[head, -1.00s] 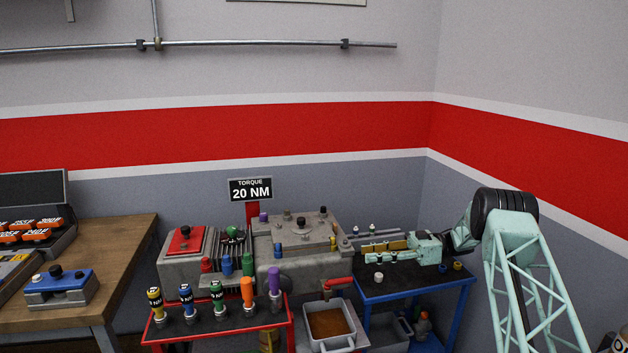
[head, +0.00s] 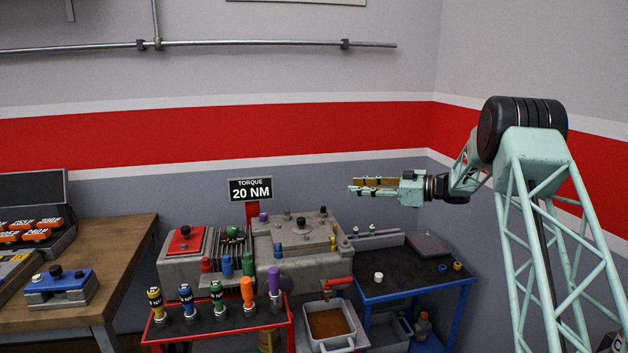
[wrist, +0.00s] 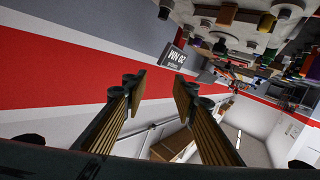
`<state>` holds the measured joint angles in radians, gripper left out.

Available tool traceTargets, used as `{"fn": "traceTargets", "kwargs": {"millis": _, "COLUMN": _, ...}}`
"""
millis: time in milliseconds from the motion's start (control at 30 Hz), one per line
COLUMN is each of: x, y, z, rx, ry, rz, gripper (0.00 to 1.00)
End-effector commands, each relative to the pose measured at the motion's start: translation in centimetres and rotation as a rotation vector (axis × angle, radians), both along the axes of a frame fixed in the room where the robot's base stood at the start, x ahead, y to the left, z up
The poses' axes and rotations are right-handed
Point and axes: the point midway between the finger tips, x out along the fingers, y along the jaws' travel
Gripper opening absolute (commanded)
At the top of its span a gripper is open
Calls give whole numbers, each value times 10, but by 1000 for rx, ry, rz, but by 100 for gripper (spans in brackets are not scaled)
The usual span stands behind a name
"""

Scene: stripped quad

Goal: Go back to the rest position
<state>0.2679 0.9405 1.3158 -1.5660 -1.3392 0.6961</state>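My gripper (head: 352,186) is raised in the air above the blue-framed cart (head: 395,290), in front of the grey wall. Its fingers point left in the head view. In the wrist view my gripper (wrist: 160,85) shows two ridged fingers standing apart with nothing between them. It is open and empty, and touches nothing.
A grey machine block (head: 300,255) stands left of the cart. A red tool rack (head: 220,325) with several coloured drivers is in front of it. A grey bin (head: 350,335) sits between rack and cart. A torque sign (head: 250,189) reads 20 NM. The air around my gripper is clear.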

Motion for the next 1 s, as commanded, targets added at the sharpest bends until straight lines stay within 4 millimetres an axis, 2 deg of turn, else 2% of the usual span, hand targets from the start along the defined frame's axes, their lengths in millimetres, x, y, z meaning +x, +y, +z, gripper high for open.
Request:
{"fn": "traceTargets", "kwargs": {"millis": 33, "x": 3, "y": 1, "z": 13, "rx": -6, "ry": -12, "rz": -24, "gripper": 26}}
{"fn": "traceTargets", "kwargs": {"millis": 500, "x": 26, "y": -9, "z": 106, "rx": -64, "ry": -79, "rz": -265, "gripper": 26}}
{"fn": "traceTargets", "kwargs": {"millis": 767, "x": 26, "y": -21, "z": 152, "rx": -94, "ry": -97, "rz": -396, "gripper": 26}}
{"fn": "traceTargets", "kwargs": {"millis": 1000, "x": 17, "y": -34, "z": 191, "rx": -122, "ry": -101, "rz": -512, "gripper": 26}}
